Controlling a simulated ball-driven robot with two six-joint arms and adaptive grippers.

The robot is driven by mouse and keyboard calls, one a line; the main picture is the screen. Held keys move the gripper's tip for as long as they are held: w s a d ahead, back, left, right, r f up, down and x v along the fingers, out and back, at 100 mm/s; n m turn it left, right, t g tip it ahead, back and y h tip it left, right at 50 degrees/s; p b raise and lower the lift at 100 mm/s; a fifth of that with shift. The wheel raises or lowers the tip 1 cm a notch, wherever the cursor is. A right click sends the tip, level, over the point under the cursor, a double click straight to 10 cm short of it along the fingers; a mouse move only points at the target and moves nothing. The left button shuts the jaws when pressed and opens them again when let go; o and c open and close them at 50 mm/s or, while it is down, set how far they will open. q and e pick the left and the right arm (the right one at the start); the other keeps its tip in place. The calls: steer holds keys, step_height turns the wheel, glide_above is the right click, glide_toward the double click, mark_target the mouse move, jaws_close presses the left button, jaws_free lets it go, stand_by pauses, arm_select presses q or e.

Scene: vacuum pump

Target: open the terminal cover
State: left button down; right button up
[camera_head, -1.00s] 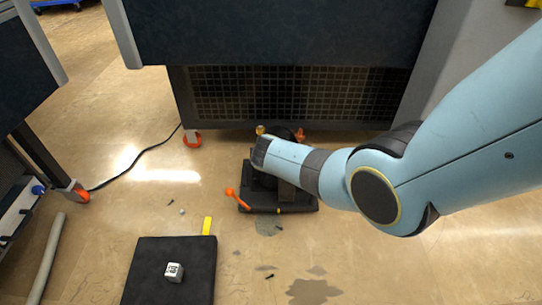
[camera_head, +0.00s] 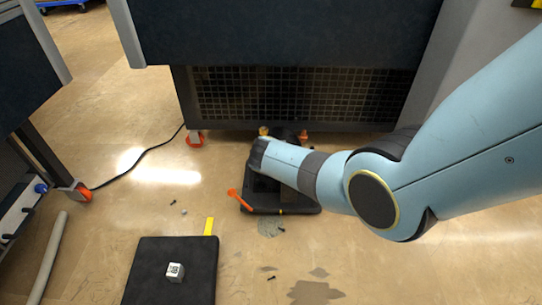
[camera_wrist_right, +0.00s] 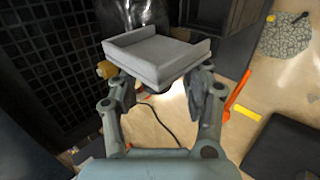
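The terminal cover seems to be the light grey, shallow tray-like piece (camera_wrist_right: 155,50) with raised edges in the right wrist view. It lies across the ends of my right gripper's fingers (camera_wrist_right: 160,85). The fingers stand apart at its left and right, and floor shows between them. The fingertips are partly hidden, so I cannot tell if they grip the piece. In the head view my right gripper (camera_head: 262,154) is over the black pump (camera_head: 290,208) and hides much of its top. My left gripper is in neither view.
An orange lever (camera_head: 238,200) sticks out at the pump's front left. A dark cabinet with a grille (camera_head: 300,97) stands close behind. A black mat (camera_head: 145,280) with a small marked cube (camera_head: 175,272) lies at front left. A cable (camera_head: 140,158) crosses the floor.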

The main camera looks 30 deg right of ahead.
steer(key=shift+r, duration=0.15)
steer(key=v, duration=1.1)
steer(key=shift+s+r, duration=0.25)
steer(key=shift+s, duration=0.1)
steer(key=shift+a, duration=0.15)
